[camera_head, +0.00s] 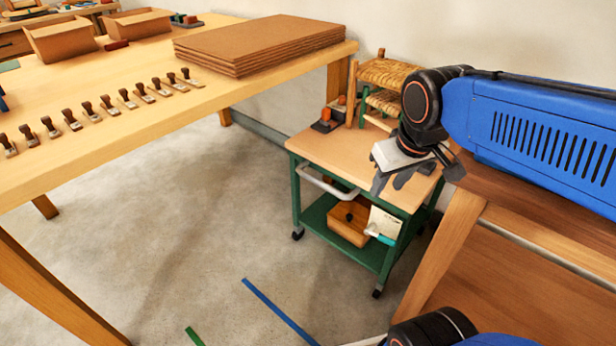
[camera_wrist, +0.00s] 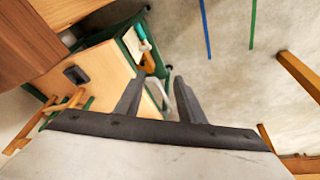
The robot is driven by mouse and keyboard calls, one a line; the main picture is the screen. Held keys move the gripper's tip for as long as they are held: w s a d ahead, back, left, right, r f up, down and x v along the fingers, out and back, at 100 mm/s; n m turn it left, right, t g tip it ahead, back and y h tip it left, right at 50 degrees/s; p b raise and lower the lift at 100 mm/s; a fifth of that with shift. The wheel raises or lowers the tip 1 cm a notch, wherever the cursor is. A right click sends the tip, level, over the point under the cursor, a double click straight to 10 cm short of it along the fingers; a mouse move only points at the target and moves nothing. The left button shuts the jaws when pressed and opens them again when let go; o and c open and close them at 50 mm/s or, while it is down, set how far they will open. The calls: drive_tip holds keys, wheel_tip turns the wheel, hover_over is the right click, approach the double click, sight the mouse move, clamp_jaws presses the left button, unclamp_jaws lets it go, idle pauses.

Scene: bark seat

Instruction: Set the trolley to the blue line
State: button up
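The trolley (camera_head: 345,155) has a green frame, a pale wooden top, a lower shelf and casters. Its pale handle (camera_head: 325,184) runs along the side facing the open floor, and it also shows in the wrist view (camera_wrist: 160,92) beyond and between my fingers. My gripper (camera_head: 391,183) hangs over the right part of the trolley top in the head view. Its two fingers are apart and empty in the wrist view (camera_wrist: 158,82). The blue line (camera_head: 280,312) lies on the floor in front of the trolley, apart from its casters; it also shows in the wrist view (camera_wrist: 206,30).
A green line (camera_head: 194,337) lies left of the blue one. The trolley carries a small stool (camera_head: 385,75) on top and a wooden box (camera_head: 349,222) below. A workbench (camera_head: 130,95) stands left, a brown table (camera_head: 500,200) right. Floor between is clear.

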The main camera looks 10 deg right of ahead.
drive_tip(key=w+a+n+g, duration=0.1)
drive_tip(key=w+a+n, duration=0.3)
drive_tip(key=w, duration=1)
drive_tip(key=n+g+h, duration=0.1)
drive_tip(key=n+h, duration=0.1)
approach(320, 182)
drive_tip(key=x, duration=0.8)
drive_tip(key=shift+w+f, duration=0.15)
clamp_jaws()
